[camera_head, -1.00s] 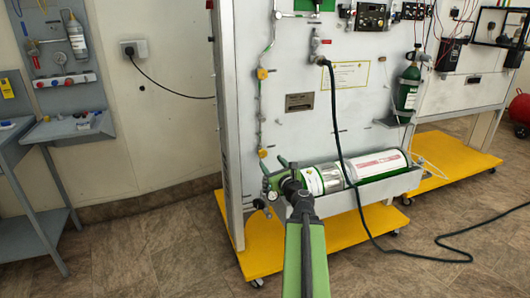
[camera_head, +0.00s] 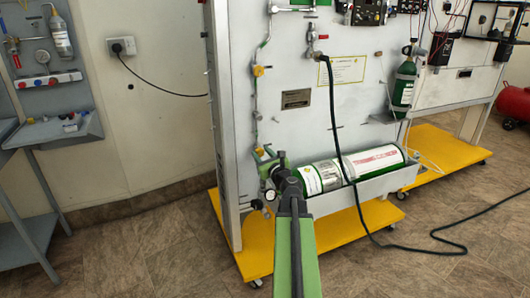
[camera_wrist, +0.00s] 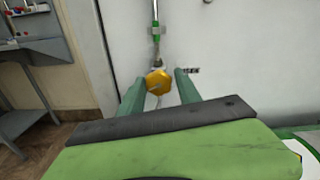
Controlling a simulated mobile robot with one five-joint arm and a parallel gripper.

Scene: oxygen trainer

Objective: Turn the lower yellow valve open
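The lower yellow valve (camera_head: 259,151) is a small knob on a pipe at the left edge of the white panel. In the wrist view its lobed yellow knob (camera_wrist: 157,82) shows between my two green fingers, with a gap on each side. My gripper (camera_head: 271,159) is open in front of the panel, just below and right of the valve in the head view. In the wrist view the open gripper (camera_wrist: 159,78) points at the panel; I cannot tell how far the fingertips reach past the knob. The handle's turn angle is unclear.
An upper yellow valve (camera_head: 258,71) sits higher on the same pipe. A green and white cylinder (camera_head: 375,162) lies in a tray below, with a gauge (camera_head: 270,195) near its left end. A black hose (camera_head: 335,120) hangs across the panel. Open floor lies to the left.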

